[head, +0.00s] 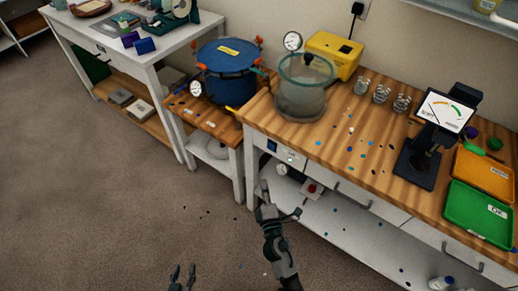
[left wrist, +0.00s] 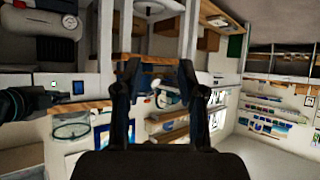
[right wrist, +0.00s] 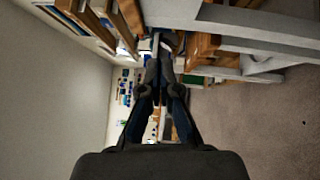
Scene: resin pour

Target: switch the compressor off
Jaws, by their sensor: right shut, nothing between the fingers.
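The compressor shows in part under the right bench in the head view: a round gauge (head: 282,169) and a red button (head: 312,188) on a pale box. A grey rounded tank body (left wrist: 40,22), probably the compressor's, shows at the top left of the left wrist view. My right gripper (head: 264,186) is shut and empty, just left of the button and below the gauge, apart from the button as far as I can see. Its closed fingers fill the middle of the right wrist view (right wrist: 159,62). My left gripper (head: 182,274) is open and empty, low over the floor.
The wooden benchtop (head: 335,125) overhangs the shelf and hides much of it. A small blue display (head: 272,146) is on the bench front. A blue pressure pot (head: 227,70) stands on a low cart at left, and a clear chamber (head: 301,88) on the bench. The floor at left is open.

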